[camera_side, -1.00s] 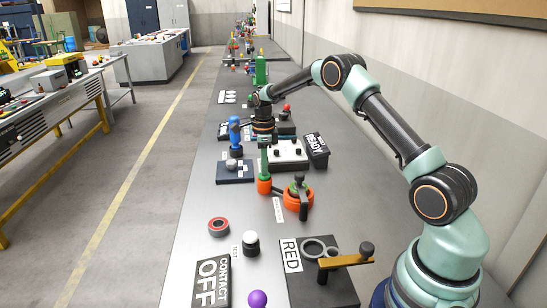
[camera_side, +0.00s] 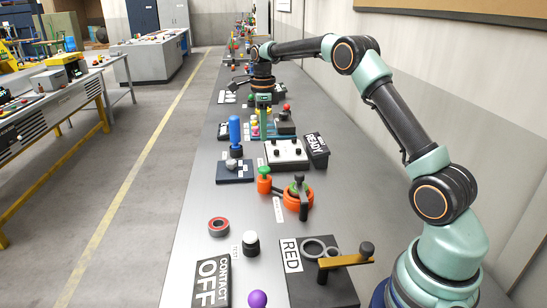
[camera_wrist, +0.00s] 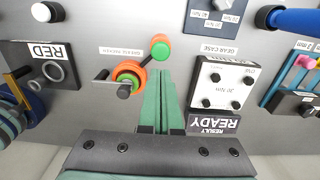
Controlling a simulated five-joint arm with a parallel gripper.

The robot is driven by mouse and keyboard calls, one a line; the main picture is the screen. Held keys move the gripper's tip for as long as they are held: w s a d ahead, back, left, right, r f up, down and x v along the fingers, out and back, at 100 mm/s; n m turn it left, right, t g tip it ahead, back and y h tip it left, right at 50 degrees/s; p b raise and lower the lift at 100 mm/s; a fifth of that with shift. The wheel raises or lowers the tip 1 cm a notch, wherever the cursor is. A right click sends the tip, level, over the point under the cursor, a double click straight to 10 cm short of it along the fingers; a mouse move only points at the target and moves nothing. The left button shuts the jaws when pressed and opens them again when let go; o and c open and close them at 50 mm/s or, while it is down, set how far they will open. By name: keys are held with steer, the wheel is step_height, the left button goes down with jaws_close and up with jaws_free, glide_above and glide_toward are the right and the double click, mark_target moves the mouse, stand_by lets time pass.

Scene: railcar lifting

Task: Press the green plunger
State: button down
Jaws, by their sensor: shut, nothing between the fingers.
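The green plunger (camera_side: 264,170) is a round green cap on a small orange cylinder (camera_side: 264,185), left of an orange round fitting (camera_side: 298,198) with a green centre and a dark handle. In the wrist view the plunger's green cap (camera_wrist: 159,50) shows just past my fingertips. My gripper (camera_side: 263,136) points down, shut and empty, above and beyond the plunger in the side view, apart from it. Its green fingers (camera_wrist: 161,72) lie together in the wrist view. I cannot tell how far the plunger is pressed in.
A white gear case panel (camera_side: 287,153) and the READY box (camera_side: 316,148) stand beyond the fitting. A blue-handled device (camera_side: 235,133) is at the left. The RED fixture (camera_side: 322,285), a red ring (camera_side: 218,226) and a white knob (camera_side: 251,244) are nearer.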

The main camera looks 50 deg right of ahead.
step_height(320, 180, up, 2)
steer(key=shift+r, duration=0.15)
stand_by(0.6)
steer(key=s+a+r+n+t, duration=0.3)
steer(key=s+a+r+n, duration=0.65)
steer(key=n, duration=0.35)
steer(key=s+a+f+n+t, duration=0.1)
steer(key=s+a+f+n, duration=0.1)
steer(key=s+n, duration=0.4)
steer(key=s+a+f+n+t, duration=0.1)
steer(key=s+a+f+n, duration=0.1)
steer(key=s+a+n, duration=0.3)
steer(key=s+n, duration=0.2)
steer(key=n, duration=0.1)
steer(key=shift+s+a+f+t, duration=0.2)
steer(key=shift+s+f+t, duration=0.05)
steer(key=shift+f+t, duration=0.05)
